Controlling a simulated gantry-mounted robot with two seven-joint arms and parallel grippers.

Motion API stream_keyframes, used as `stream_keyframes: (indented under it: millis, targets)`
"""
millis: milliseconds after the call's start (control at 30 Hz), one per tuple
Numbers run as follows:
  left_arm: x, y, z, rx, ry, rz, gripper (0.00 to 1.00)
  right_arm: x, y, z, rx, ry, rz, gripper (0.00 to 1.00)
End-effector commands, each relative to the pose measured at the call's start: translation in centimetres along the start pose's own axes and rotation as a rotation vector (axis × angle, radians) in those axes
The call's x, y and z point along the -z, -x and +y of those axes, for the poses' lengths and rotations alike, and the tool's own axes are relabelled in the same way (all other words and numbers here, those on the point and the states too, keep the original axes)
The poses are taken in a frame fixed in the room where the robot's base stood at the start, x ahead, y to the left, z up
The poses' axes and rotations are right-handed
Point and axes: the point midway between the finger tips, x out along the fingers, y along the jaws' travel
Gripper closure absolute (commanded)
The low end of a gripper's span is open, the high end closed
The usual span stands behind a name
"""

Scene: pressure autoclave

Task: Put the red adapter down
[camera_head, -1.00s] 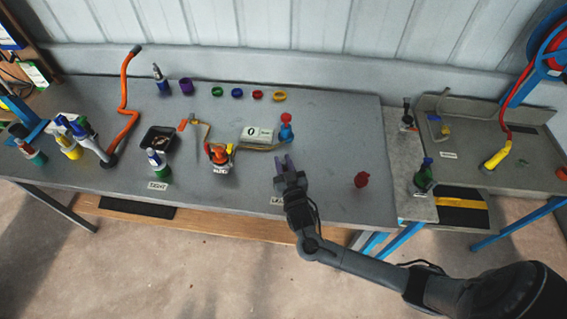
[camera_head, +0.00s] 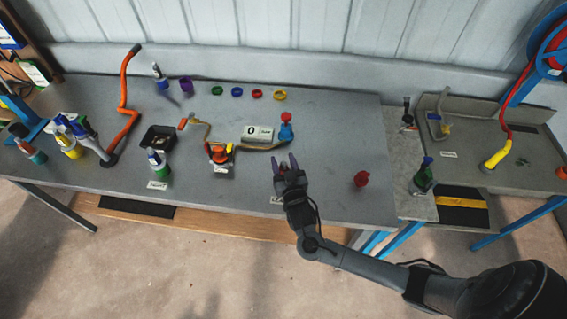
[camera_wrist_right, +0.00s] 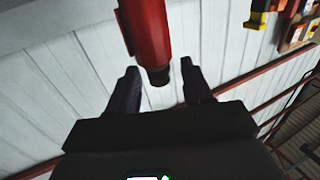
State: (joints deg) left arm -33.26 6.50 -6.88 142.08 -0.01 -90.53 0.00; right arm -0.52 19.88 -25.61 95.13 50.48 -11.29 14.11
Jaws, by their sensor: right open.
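My right gripper (camera_head: 286,163) is above the front right part of the grey bench, with its fingers spread and nothing visibly held in the head view. A small red piece (camera_head: 361,179) stands on the bench to its right, apart from it. Another red piece (camera_head: 286,117) sits on a blue base (camera_head: 286,132) behind the gripper. In the right wrist view a red body with a dark tip (camera_wrist_right: 147,32) shows between the open fingers (camera_wrist_right: 160,82), with gaps at both sides. I cannot tell which red piece this is. My left gripper is out of view.
An orange-red valve (camera_head: 219,153) and a grey display box (camera_head: 257,133) stand left of the gripper. Coloured rings (camera_head: 237,92) lie along the back. A black tray (camera_head: 159,138) and bottles are farther left. The bench's front edge is close to my right wrist.

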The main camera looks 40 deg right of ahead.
Motion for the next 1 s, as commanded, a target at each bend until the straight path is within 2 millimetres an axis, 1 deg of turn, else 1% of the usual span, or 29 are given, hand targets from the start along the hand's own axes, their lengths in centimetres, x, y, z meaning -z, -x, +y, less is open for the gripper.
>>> stream_keyframes:
  millis: [167,400,600,767,833,933,1000]
  targets:
    - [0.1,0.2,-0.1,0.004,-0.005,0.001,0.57,0.0,2.6,-0.1,0.002,-0.003,-0.001,0.50]
    - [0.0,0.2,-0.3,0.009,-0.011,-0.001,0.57,-0.1,7.2,-0.1,0.001,-0.002,-0.003,0.50]
    - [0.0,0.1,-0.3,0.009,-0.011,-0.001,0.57,0.0,10.2,0.0,0.001,-0.002,-0.001,0.50]
    - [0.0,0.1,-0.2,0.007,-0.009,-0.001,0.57,-0.1,11.6,-0.1,0.004,-0.003,-0.010,0.50]
    - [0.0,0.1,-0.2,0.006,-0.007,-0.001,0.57,-0.4,11.9,-0.3,0.015,-0.010,-0.043,0.50]
    - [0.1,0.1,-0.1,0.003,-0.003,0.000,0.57,-1.2,12.5,-1.1,0.053,-0.026,-0.140,0.50]
    - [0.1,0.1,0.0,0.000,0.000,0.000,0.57,-2.1,13.1,-1.9,0.097,-0.034,-0.244,0.50]
